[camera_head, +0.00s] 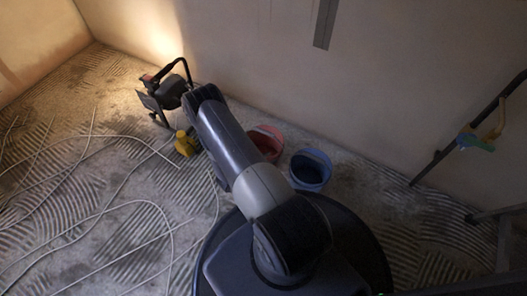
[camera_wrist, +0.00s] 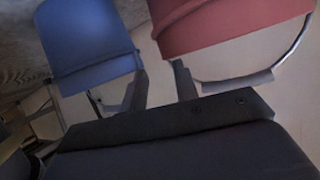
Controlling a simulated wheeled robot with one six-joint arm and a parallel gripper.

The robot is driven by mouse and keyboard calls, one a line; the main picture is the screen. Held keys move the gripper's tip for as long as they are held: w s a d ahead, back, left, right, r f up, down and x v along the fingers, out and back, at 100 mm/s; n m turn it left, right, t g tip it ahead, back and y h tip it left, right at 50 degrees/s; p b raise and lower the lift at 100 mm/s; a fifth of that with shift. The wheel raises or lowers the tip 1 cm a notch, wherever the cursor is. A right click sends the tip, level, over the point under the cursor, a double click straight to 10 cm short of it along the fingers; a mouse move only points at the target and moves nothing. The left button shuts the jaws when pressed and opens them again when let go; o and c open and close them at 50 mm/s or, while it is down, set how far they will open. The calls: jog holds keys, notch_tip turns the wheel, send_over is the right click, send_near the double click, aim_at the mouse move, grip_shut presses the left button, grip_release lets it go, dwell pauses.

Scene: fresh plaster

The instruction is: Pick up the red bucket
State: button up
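The red bucket (camera_head: 265,136) stands on the floor near the wall in the head view, just right of my arm, which covers part of it. In the wrist view the red bucket (camera_wrist: 235,22) fills the upper right, cut by the top edge, with its thin wire handle and grey grip curving below it. My gripper (camera_wrist: 161,82) is open, its two dark fingers apart with nothing between them. The right fingertip is close to the red bucket in the picture; I cannot tell if they touch. In the head view the gripper is hidden by my arm.
A blue bucket (camera_head: 311,180) stands right of the red one; it also shows in the wrist view (camera_wrist: 85,45). A yellow object (camera_head: 185,144) and a black work lamp (camera_head: 172,92) are left of my arm. Pale cable (camera_head: 130,205) loops over the left floor. A ladder-like frame (camera_head: 458,142) leans at right.

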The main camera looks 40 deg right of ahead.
aim_at(276, 153)
jog(key=shift+w+d+f, duration=0.25)
jog(key=shift+d, duration=0.05)
jog(key=b+x, duration=0.1)
jog(key=x, duration=0.2)
jog(key=b+x, duration=0.1)
jog(key=shift+w+d+r+b, duration=0.1)
jog(key=shift+w+d+b, duration=0.25)
jog(key=shift+d, duration=0.05)
jog(key=shift+c, duration=0.2)
grip_shut()
dwell(0.8)
